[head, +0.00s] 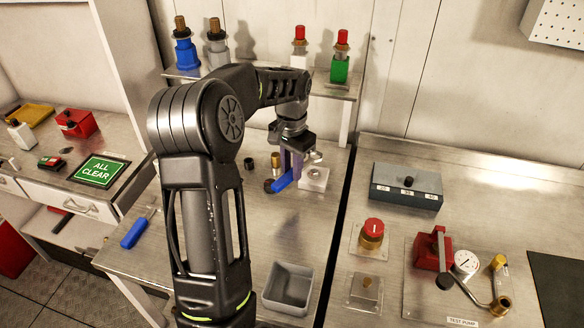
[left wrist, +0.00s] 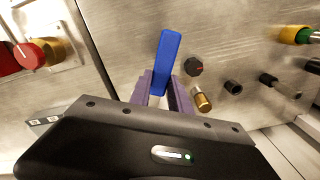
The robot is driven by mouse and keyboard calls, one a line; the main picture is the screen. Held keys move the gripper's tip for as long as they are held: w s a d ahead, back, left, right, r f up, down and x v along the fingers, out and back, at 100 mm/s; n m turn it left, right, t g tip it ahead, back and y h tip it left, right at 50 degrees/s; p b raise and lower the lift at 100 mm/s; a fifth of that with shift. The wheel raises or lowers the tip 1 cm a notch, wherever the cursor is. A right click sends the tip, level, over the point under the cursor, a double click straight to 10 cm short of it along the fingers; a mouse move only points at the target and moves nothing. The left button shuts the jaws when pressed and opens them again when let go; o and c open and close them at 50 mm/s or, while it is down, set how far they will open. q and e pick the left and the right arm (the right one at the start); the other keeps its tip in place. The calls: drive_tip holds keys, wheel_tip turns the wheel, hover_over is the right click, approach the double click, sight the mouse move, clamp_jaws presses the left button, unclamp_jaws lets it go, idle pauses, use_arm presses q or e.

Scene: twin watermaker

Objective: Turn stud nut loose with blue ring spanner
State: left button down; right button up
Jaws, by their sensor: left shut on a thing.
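My left gripper (head: 290,162) reaches down over the middle bench and is shut on the blue ring spanner (head: 282,184). In the left wrist view the blue handle (left wrist: 168,55) sticks out from between the purple fingers (left wrist: 166,92). The spanner's ring end is hidden. Just right of the fingers stands a small pale metal block (head: 314,179) with a round fitting on top, perhaps the stud nut. I cannot tell whether the ring is around it. My right gripper is not in view.
Beside the gripper stand a brass fitting (head: 275,160) and small dark knobs. A grey open bin (head: 288,287) is at the front. A blue-handled tool (head: 135,231) lies at the left. The right bench carries a red knob (head: 372,231) and test pump (head: 432,250).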

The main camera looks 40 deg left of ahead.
use_arm(q)
drive_tip(key=shift+f, duration=0.1)
drive_tip(key=shift+f+b, duration=1.25)
drive_tip(key=shift+f, duration=0.5)
drive_tip(key=shift+f+b, duration=0.85)
drive_tip(key=shift+f, duration=0.4)
drive_tip(key=shift+d, duration=0.1)
drive_tip(key=shift+w+d+n, duration=0.2)
drive_tip(key=shift+d+n, duration=0.85)
drive_tip(key=shift+n, duration=0.15)
drive_tip(key=d+n, duration=0.1)
drive_tip(key=w+d+n, duration=0.1)
drive_tip(key=n, duration=0.1)
drive_tip(key=shift+w+d, duration=0.1)
drive_tip(key=shift+d, duration=0.2)
drive_tip(key=d+n, duration=0.1)
drive_tip(key=w+d+n, duration=0.1)
drive_tip(key=n, duration=0.1)
drive_tip(key=shift+w, duration=0.2)
drive_tip(key=w+d+n, duration=0.1)
drive_tip(key=w+n, duration=0.1)
drive_tip(key=n, duration=0.1)
drive_tip(key=shift+w+d+p, duration=0.1)
drive_tip(key=shift+d+p, duration=0.1)
drive_tip(key=shift+p, duration=0.2)
drive_tip(key=shift+s+a+m, duration=0.55)
drive_tip(key=shift+s+m, duration=0.3)
drive_tip(key=shift+m, duration=0.25)
